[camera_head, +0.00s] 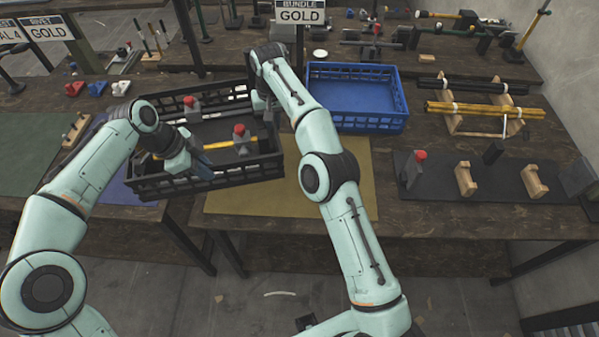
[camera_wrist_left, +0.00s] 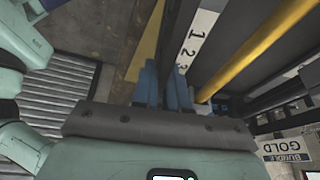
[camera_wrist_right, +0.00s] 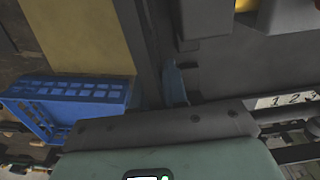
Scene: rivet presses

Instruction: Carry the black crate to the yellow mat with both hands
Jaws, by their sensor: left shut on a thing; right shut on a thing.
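The black crate (camera_head: 252,171) is left of centre in the head view, over the left edge of the yellow mat (camera_head: 270,202) and part of a blue mat (camera_head: 146,211). It holds grey presses with red knobs (camera_head: 241,132) and a yellow rod. Whether it is lifted or resting is hard to tell. My left gripper (camera_head: 200,164) is shut on its near wall; blue fingers show in the left wrist view (camera_wrist_left: 167,88). My right gripper (camera_head: 259,101) is shut on its far right wall, also in the right wrist view (camera_wrist_right: 160,88). My right forearm covers part of the mat.
A blue crate (camera_head: 357,96) stands just behind the yellow mat. A dark mat (camera_head: 440,184) with wooden blocks lies to the right, and a rack of yellow and black rods (camera_head: 470,108) behind it. A green mat (camera_head: 25,150) is at far left. The "GOLD" sign (camera_head: 300,16) stands behind.

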